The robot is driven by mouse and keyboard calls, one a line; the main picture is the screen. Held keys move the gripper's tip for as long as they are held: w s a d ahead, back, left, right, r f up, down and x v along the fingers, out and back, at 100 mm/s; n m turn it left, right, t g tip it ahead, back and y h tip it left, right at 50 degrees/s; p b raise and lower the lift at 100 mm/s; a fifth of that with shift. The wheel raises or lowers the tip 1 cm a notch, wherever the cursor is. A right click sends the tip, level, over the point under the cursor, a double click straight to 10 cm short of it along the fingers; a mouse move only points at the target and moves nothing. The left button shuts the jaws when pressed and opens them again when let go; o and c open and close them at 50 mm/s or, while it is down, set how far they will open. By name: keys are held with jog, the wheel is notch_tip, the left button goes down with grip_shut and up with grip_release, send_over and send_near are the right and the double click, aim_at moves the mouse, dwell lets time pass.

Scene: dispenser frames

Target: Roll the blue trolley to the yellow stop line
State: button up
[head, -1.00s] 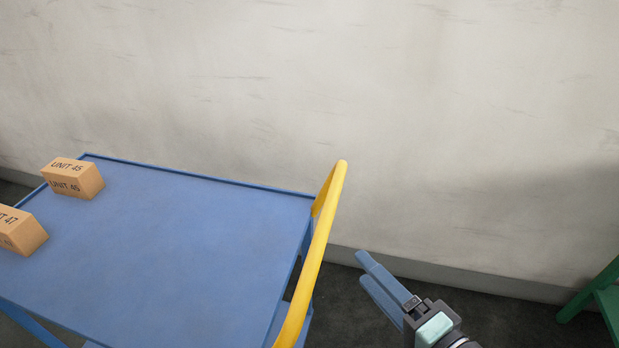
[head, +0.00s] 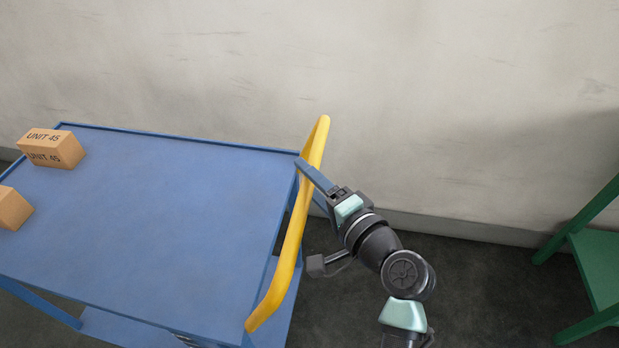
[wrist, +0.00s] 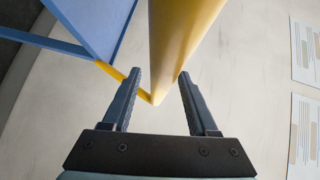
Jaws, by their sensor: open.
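The blue trolley (head: 150,215) stands along the wall in the head view, with its yellow push handle (head: 288,265) on its right end. My gripper (head: 308,174) is at the upper part of the handle, its fingers pointing up and left. In the wrist view the yellow handle (wrist: 178,45) runs between the two open fingers of my gripper (wrist: 157,85). I cannot tell whether either finger touches it. The trolley's blue top edge (wrist: 92,25) shows at the upper left there. No yellow stop line is in view.
Two cardboard boxes sit at the left of the trolley top, one marked UNIT 45 (head: 52,149), the other cut by the picture edge (head: 12,209). A green frame (head: 598,262) stands at right. Dark floor (head: 480,290) between is clear. Paper sheets (wrist: 304,130) hang on the wall.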

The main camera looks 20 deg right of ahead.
jog(key=shift+w, duration=0.1)
grip_shut()
dwell(0.3)
dwell(1.1)
